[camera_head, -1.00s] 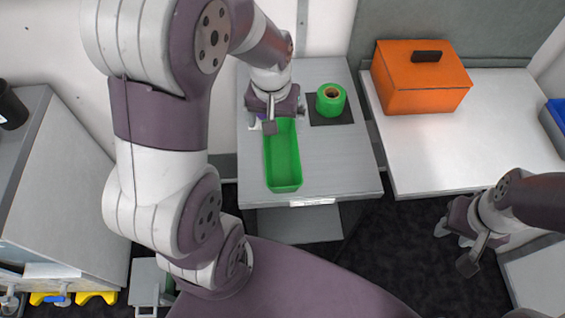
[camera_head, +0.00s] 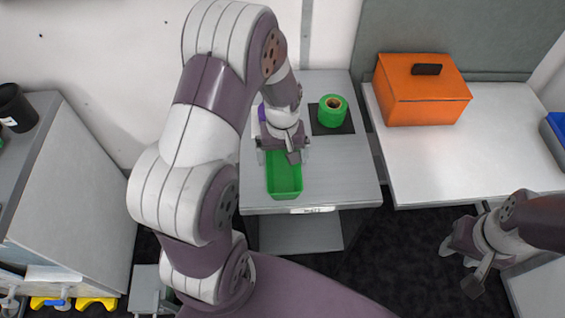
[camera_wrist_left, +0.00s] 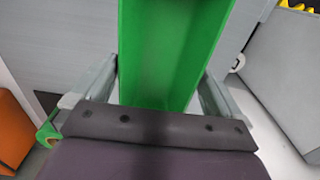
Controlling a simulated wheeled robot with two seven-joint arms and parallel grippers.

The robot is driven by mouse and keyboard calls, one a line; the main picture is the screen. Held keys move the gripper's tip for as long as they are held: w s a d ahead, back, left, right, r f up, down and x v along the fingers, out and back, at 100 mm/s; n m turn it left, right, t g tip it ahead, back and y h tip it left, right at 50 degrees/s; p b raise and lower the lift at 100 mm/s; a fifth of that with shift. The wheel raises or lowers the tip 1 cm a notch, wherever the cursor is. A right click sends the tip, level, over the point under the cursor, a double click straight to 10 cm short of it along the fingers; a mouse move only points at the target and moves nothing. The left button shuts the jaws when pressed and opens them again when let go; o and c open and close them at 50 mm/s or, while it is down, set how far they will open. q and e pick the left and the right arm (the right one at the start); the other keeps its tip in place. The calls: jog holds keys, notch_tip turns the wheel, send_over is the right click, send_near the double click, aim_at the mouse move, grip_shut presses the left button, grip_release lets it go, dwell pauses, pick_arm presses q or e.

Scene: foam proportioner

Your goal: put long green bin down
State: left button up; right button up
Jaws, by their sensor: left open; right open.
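The long green bin (camera_head: 285,180) lies on the grey table (camera_head: 335,180), its near end close to the table's front edge. My left gripper (camera_head: 284,150) is above the bin's far part and hides it in the head view. In the left wrist view, the green bin (camera_wrist_left: 172,50) runs between the two open fingers (camera_wrist_left: 158,88), one on each side; whether they touch it I cannot tell. My right gripper (camera_head: 462,262) is open and empty at the lower right, away from the table.
A green roll (camera_head: 331,112) stands on a dark square mat (camera_head: 346,127) at the table's back. An orange box (camera_head: 420,92) with a black handle sits on the white table (camera_head: 500,140) at right. A black cup (camera_head: 15,108) stands on the cabinet at left.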

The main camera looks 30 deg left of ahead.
pick_arm(q)
jog(key=shift+s, duration=0.1)
jog(key=shift+c, duration=0.3)
jog(key=shift+d+r, duration=0.1)
jog(key=c, duration=0.6)
jog(key=shift+c, duration=1.4)
